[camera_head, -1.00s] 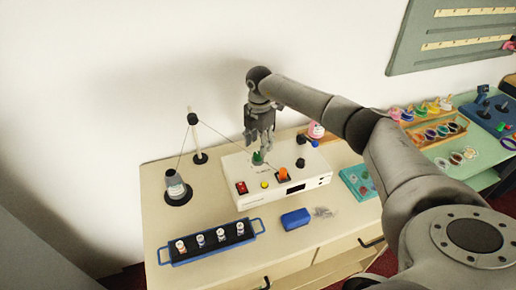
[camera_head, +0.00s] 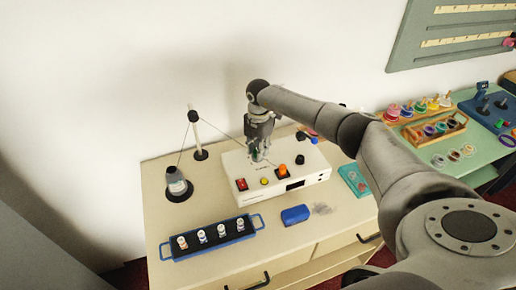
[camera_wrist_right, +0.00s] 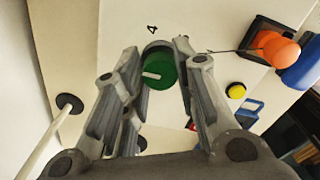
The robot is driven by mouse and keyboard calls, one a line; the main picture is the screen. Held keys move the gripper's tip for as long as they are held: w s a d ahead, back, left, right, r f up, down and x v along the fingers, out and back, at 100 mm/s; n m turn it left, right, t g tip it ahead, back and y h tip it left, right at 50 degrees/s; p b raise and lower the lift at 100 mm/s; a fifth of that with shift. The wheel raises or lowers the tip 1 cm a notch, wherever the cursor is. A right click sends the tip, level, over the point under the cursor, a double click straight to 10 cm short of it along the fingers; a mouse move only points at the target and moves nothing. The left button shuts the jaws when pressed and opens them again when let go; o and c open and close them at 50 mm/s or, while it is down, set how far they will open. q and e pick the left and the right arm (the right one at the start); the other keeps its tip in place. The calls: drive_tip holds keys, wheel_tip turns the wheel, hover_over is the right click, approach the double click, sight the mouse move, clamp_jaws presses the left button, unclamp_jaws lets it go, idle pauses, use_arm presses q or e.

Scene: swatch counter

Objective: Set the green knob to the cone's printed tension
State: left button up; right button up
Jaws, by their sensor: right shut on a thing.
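The green knob (camera_wrist_right: 160,70) sits on top of the white box (camera_head: 238,168). It has a white pointer line, and a printed 4 shows on the box just beyond it in the right wrist view. My right gripper (camera_head: 259,153) comes down from above and is shut on the knob, with one finger on each side (camera_wrist_right: 166,62). In the head view the fingers hide most of the knob. The dark grey yarn cone (camera_head: 176,184) stands on a black base to the left of the box. Its pale label is too small to read. My left gripper is out of view.
The box also carries a red switch (camera_head: 242,184), a yellow button (camera_head: 264,181), an orange knob (camera_head: 283,170) and a black knob (camera_head: 300,159). A thread runs from a thin post (camera_head: 198,140). A blue tray (camera_head: 164,252) and a blue block (camera_head: 295,215) lie in front.

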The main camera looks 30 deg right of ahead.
drive_tip(key=shift+n, duration=0.3)
drive_tip(key=shift+n+b, duration=0.85)
drive_tip(key=shift+n, duration=0.05)
drive_tip(key=n+b, duration=0.2)
drive_tip(key=n, duration=0.1)
drive_tip(key=shift+w+f+n, duration=0.1)
drive_tip(key=shift+n, duration=0.2)
drive_tip(key=n+b, duration=0.2)
drive_tip(key=n, duration=0.1)
drive_tip(key=shift+n, duration=0.4)
drive_tip(key=n+b, duration=0.2)
drive_tip(key=n, duration=0.1)
drive_tip(key=shift+n, duration=0.3)
drive_tip(key=n+b, duration=0.2)
drive_tip(key=n, duration=0.3)
drive_tip(key=shift+a, duration=0.1)
drive_tip(key=n+b, duration=0.1)
drive_tip(key=n, duration=0.4)
drive_tip(key=shift+r, duration=0.2)
drive_tip(key=shift+n+b, duration=0.3)
drive_tip(key=shift+n, duration=0.1)
drive_tip(key=o, duration=1)
